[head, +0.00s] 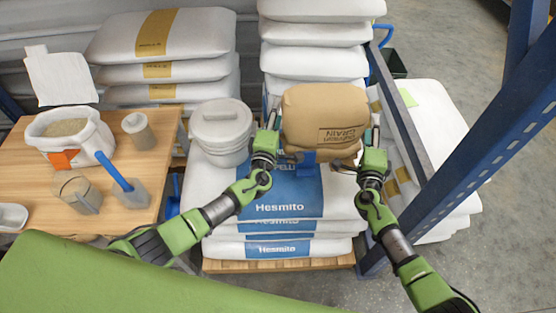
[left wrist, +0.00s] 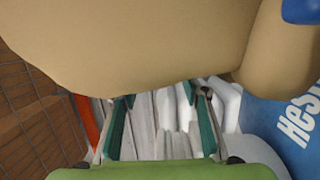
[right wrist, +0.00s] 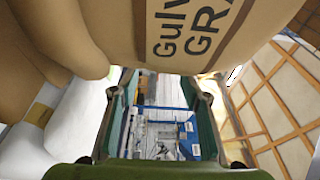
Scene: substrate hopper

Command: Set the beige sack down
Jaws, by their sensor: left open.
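The beige sack (head: 325,115), with dark print, is between my two grippers in the head view, above the back of the Hesmito sack stack (head: 280,208). I cannot tell whether it rests on the stack or is held clear of it. My left gripper (head: 268,128) is at the sack's left side, its fingers apart. In the left wrist view the sack (left wrist: 130,45) fills the top, with nothing visible between the fingers. My right gripper (head: 373,135) is at the sack's right side, fingers also apart. The printed sack (right wrist: 190,35) crosses the top of the right wrist view.
A white lidded bucket (head: 221,130) stands left of the beige sack. A wooden table (head: 105,205) with an open bag (head: 70,132) and containers is at left. White sacks (head: 318,32) are stacked behind. A blue rack post (head: 480,150) stands close to my right arm.

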